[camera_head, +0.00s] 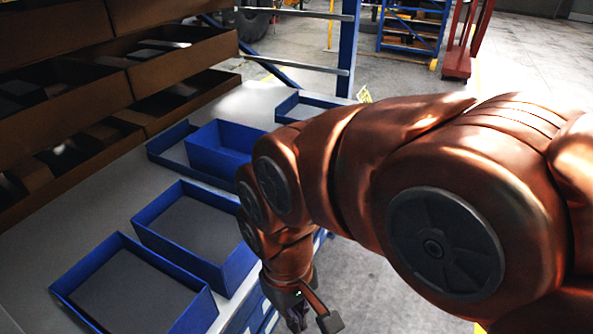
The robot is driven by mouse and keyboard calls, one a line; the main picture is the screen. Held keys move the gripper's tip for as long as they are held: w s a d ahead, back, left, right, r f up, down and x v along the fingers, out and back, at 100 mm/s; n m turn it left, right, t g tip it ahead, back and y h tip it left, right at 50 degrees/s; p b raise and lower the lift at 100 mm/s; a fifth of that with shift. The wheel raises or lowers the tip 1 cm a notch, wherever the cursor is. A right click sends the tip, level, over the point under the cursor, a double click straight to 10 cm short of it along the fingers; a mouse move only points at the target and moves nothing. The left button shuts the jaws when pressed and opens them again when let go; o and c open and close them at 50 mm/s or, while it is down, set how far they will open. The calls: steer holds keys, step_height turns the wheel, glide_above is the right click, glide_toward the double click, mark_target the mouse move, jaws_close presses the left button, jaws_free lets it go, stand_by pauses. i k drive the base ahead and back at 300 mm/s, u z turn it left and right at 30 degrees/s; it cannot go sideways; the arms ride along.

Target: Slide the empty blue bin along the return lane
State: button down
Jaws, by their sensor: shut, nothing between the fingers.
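A blue bin (205,161) with a bare blue inside stands on the pale bench, left of my arm. My arm covers part of its right side. It looks empty. My gripper (313,318) hangs low at the bottom centre, in front of the bench's right edge and well nearer to the camera than this bin. Its fingers are shut on nothing and point down, and they are apart from the bin. The return lane is not marked clearly enough to tell which strip of the bench it is.
Two blue trays with grey insides, a middle one (160,237) and a front one (70,290), stand on the bench (60,215). More blue trays lie behind. Brown shelf boxes (185,62) overhang the left. A blue post (348,48) stands behind.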

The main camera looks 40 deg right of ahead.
mark_target(217, 149)
steer(key=z, duration=1.2)
steer(key=k, duration=0.9)
steer(key=u, duration=1.05)
steer(key=i, duration=1.05)
